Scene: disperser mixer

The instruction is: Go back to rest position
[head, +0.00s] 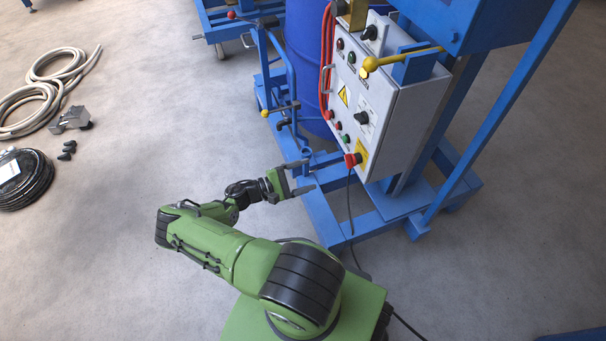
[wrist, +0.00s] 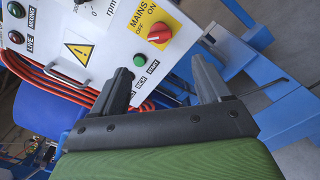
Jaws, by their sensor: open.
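My gripper (head: 303,178) is open and empty, held in front of the lower left side of the grey control box (head: 398,112). In the head view a gap of floor and blue frame shows between the fingers and the box. In the wrist view the two dark fingers (wrist: 163,90) stand apart, with the control panel (wrist: 100,20) behind them. The red mains knob (wrist: 160,33) on its yellow plate and a green button (wrist: 140,60) show beyond the fingertips. My green arm reaches out from my base at the bottom of the head view, bent at the elbow.
The blue machine frame (head: 322,215) stands just beyond my gripper, with a blue drum (head: 305,60) behind. A black cable (head: 349,200) hangs below the box. Coiled hoses (head: 45,90) and a black cable coil (head: 30,178) lie at left. The floor (head: 120,250) left of my arm is clear.

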